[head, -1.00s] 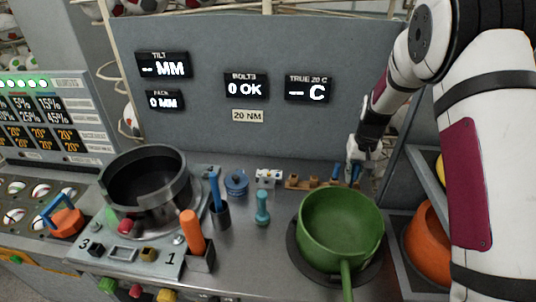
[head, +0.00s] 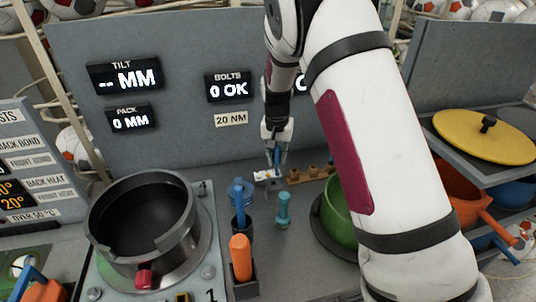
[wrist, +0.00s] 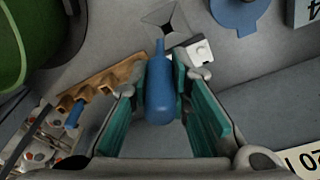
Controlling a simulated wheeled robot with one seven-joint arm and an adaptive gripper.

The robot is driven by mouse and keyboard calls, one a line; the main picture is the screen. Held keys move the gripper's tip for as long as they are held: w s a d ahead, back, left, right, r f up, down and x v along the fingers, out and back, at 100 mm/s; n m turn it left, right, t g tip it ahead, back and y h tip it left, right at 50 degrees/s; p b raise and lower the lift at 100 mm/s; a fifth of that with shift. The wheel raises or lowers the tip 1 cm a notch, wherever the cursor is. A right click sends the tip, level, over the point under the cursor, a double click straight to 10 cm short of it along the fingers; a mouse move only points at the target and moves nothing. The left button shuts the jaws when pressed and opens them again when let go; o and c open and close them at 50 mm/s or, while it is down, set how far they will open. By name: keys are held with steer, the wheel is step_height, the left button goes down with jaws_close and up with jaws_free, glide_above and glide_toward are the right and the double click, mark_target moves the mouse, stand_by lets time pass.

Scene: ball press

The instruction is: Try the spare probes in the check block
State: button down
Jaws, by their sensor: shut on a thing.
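My gripper (head: 276,166) is shut on a blue probe (head: 277,157), just above or beside a small white block (head: 265,175) that appears to be the check block. In the wrist view the probe (wrist: 160,92) lies between the teal finger pads, its thin tip pointing away. The white block (wrist: 198,50) with dark holes is just right of the tip and partly behind the probe. I cannot tell whether they touch. The brown probe rack (head: 308,174) stands to the right. In the wrist view another blue probe (wrist: 73,115) sits at the rack's lower left.
A large dark pot (head: 143,222) is further left. A grey panel rises behind.

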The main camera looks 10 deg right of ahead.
steer(key=shift+w+a+r+m, duration=0.1)
steer(key=shift+w+a+m, duration=0.2)
steer(key=shift+m, duration=0.4)
steer(key=shift+s+a+r+m+b, duration=0.15)
steer(key=shift+m+b, duration=0.1)
steer(key=shift+m, duration=0.25)
steer(key=shift+d+r+m+b, duration=0.1)
steer(key=shift+m+b, duration=0.1)
steer(key=shift+m, duration=0.3)
steer(key=shift+f, duration=0.15)
steer(key=shift+f+b, duration=0.3)
steer(key=shift+f, duration=1.6)
steer(key=shift+f, duration=0.15)
steer(key=shift+f, duration=0.6)
steer(key=shift+f, duration=0.15)
steer(key=shift+f+b, duration=0.3)
steer(key=shift+f, duration=0.35)
